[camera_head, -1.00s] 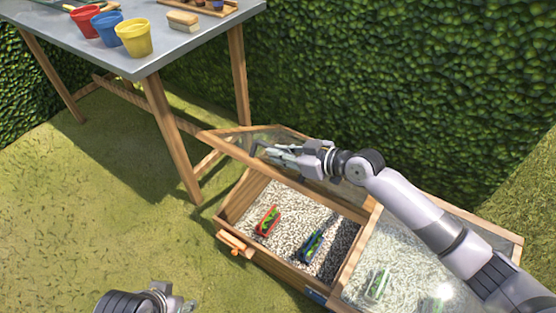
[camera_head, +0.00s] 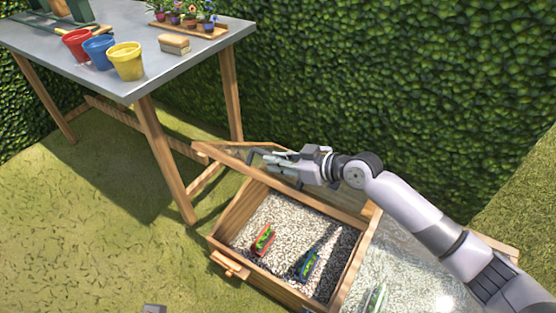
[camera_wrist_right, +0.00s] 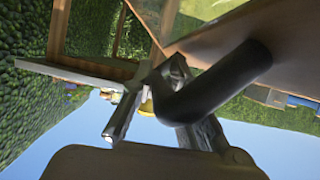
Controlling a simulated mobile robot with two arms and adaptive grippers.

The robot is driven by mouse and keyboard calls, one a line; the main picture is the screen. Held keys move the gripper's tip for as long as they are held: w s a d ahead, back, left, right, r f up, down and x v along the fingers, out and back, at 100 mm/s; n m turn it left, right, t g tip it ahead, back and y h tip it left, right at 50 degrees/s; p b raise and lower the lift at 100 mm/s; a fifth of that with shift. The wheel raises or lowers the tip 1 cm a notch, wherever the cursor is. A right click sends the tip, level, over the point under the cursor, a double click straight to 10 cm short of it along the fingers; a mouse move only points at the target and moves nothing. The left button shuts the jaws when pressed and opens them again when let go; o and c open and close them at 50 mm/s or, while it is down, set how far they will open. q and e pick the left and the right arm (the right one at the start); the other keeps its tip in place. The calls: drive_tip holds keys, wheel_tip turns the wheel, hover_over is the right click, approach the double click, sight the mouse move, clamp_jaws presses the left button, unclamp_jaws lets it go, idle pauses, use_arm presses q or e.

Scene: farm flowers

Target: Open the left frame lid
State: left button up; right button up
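The left frame lid (camera_head: 345,207) is a glass panel in a wooden rim. It stands raised and tilted back above the left box of the wooden cold frame (camera_head: 228,222), whose gravel bed shows. My right gripper (camera_head: 270,160) is at the lid's upper edge. In the right wrist view its fingers (camera_wrist_right: 158,88) close in around the lid's dark curved handle (camera_wrist_right: 225,80). The lid's wooden rim (camera_wrist_right: 270,35) is close beside them. Only a small grey piece of my left arm shows at the bottom edge; its fingers cannot be made out.
The right lid (camera_head: 410,265) is down. A grey table (camera_head: 150,75) with pots and flowers stands behind left. A hedge (camera_head: 400,80) stands close behind; grass is clear at left.

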drive_tip(key=shift+o, duration=0.3)
drive_tip(key=shift+s+d, duration=0.1)
drive_tip(key=shift+d, duration=0.05)
drive_tip(key=v, duration=1.1)
drive_tip(key=shift+s+d+r, duration=0.2)
drive_tip(key=shift+s, duration=0.1)
